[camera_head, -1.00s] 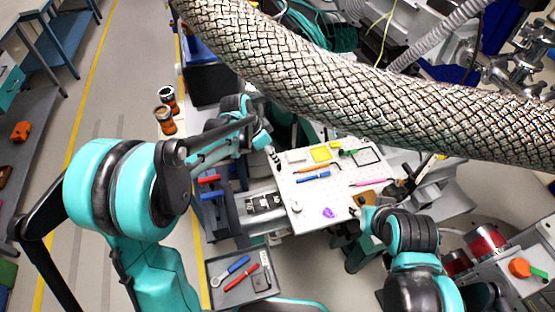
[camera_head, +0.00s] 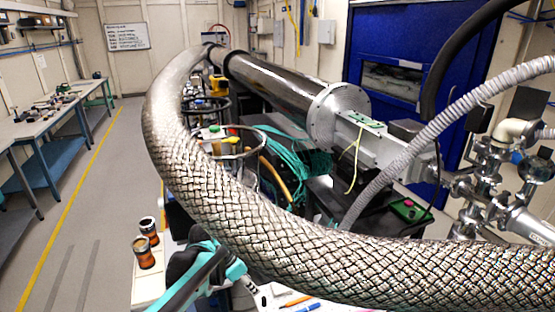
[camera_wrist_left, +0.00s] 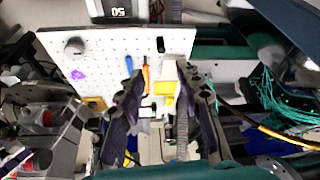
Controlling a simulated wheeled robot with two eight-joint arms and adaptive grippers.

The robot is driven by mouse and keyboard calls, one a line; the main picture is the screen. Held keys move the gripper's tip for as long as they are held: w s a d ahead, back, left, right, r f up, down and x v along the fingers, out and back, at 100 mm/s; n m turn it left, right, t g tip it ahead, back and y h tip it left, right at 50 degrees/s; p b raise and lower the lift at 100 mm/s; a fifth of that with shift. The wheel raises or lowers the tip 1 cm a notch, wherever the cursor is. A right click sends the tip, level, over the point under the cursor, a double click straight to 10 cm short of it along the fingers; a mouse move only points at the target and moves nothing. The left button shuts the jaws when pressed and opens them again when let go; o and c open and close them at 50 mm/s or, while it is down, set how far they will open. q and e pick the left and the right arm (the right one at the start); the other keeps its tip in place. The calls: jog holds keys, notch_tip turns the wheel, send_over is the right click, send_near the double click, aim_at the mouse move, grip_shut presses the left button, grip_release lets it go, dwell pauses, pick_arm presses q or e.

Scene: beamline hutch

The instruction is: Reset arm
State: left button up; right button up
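My left arm (camera_head: 200,275) comes in low in the head view, with its hand near the bottom edge beside the white perforated board (camera_head: 270,292). In the left wrist view my left gripper (camera_wrist_left: 160,76) has its two dark fingers spread well apart. I see nothing held between them. The board (camera_wrist_left: 105,55) lies beyond the fingertips, with a blue tool (camera_wrist_left: 129,65), an orange tool (camera_wrist_left: 146,73), a yellow piece (camera_wrist_left: 166,88) and a purple piece (camera_wrist_left: 78,75) on it. My right gripper does not show in the head view.
A thick braided hose (camera_head: 230,215) arches across the head view and hides much behind it. Two orange-and-black cups (camera_head: 144,252) stand on a pale surface at lower left. Beamline pipework (camera_head: 290,85) runs behind. The floor aisle (camera_head: 105,205) at left is clear.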

pick_arm(q)
jog(key=s+a+r+n+t+y, duration=0.1)
jog(key=s+a+n, duration=0.3)
jog(key=s, duration=0.6)
jog(key=s+a+r+n+t+y, duration=0.2)
jog(key=s+n, duration=0.4)
jog(key=s, duration=0.4)
jog(key=shift+s+a+r+n+t, duration=0.3)
jog(key=shift+a+t, duration=0.4)
jog(key=shift+a, duration=0.3)
dwell(0.6)
